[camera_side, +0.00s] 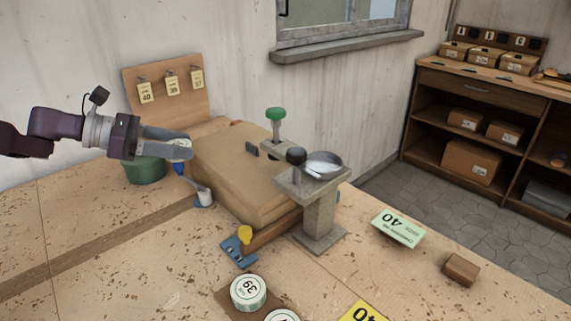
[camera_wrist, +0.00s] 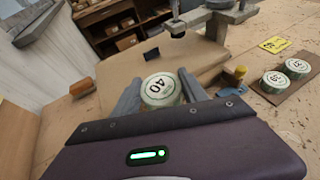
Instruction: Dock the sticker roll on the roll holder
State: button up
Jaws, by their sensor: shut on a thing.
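My gripper (camera_side: 178,143) is at the left in the side view, above the table and near the left end of the large tan block. It is shut on a round pale sticker roll with a green edge, marked 40 (camera_wrist: 161,89). The roll sits between the two grey fingers in the wrist view, and they partly cover it in the side view. A dark brown board (camera_side: 233,302) at the bottom bears a roll marked 39 (camera_side: 248,291) and another roll cut off by the frame. I cannot tell for certain whether this board is the roll holder. My gripper is well apart from it.
The tan block (camera_side: 235,165) lies between my gripper and a stone post with a metal dish (camera_side: 322,165). A green-knobbed post (camera_side: 275,115) stands behind. A green bowl (camera_side: 145,172) is below my gripper. A blue clamp with yellow knob (camera_side: 240,247) sits in front. The left foreground table is clear.

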jog(key=s+d+r, duration=0.2)
jog(key=d+r, duration=0.3)
jog(key=d, duration=0.5)
jog(key=s+d+r, duration=0.3)
jog(key=d+r, duration=0.2)
jog(key=d, duration=0.4)
jog(key=s+d+r, duration=0.2)
jog(key=d+r, duration=0.4)
jog(key=d, duration=0.4)
send_over(323, 167)
notch_tip(323, 167, down, 10)
jog(key=shift+w+f, duration=0.1)
jog(key=shift+f, duration=0.1)
jog(key=shift+a+f, duration=0.1)
jog(key=shift+f, duration=0.65)
jog(key=o, duration=1.5)
jog(key=shift+f, duration=0.2)
jog(key=shift+r, duration=0.25)
jog(key=v, duration=0.6)
jog(key=r+v, duration=0.1)
jog(key=v, duration=0.5)
jog(key=shift+r, duration=0.2)
